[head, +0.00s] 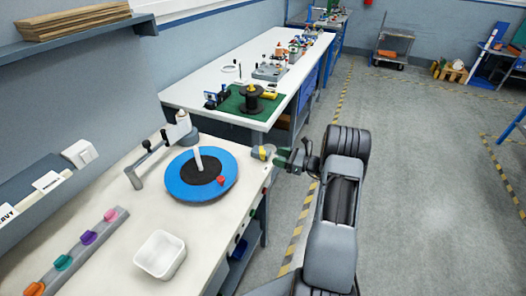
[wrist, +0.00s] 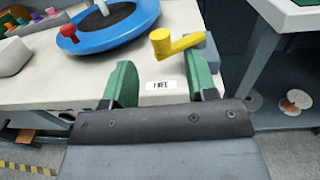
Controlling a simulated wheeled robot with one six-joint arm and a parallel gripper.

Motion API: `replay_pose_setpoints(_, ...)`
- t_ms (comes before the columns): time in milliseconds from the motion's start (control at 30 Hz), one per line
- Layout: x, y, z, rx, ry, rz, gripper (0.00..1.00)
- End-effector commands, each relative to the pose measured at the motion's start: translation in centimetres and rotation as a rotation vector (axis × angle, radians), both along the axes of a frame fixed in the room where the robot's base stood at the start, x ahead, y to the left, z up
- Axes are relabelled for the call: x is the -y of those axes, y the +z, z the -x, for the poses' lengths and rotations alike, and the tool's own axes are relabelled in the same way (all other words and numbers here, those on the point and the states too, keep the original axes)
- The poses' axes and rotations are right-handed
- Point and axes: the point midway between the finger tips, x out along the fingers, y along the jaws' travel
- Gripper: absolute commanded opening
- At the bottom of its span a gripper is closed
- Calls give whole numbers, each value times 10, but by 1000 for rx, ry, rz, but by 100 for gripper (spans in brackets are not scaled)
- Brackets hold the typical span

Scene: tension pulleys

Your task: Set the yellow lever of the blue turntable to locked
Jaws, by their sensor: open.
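The blue turntable (head: 176,184) lies on the white bench, with a black centre, a white upright piece and a red knob. It also shows at the top left of the wrist view (wrist: 138,24). The yellow lever (head: 262,153) is at the bench edge beside it. In the wrist view the yellow lever (wrist: 178,45) joins a grey block (wrist: 206,50) on its right. Its round end is at the left, above a label reading FREE (wrist: 161,85). My gripper (wrist: 160,82) is open and empty. Its green fingers are on either side of the label, apart from the lever.
A white bin (head: 160,254) and a rail with coloured knobs (head: 85,243) are on the same bench. A grey crank arm (head: 145,160) stands behind the turntable. A second bench (head: 200,88) with a green mat is beyond.

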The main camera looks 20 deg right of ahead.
Motion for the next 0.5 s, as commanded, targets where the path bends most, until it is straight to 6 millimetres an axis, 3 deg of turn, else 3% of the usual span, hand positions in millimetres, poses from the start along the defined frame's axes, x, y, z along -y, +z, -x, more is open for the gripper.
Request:
replay_pose_setpoints(200,-29,2,-28,1,4,1,52)
replay_pose_setpoints(500,-50,1,-48,1,2,1,52)
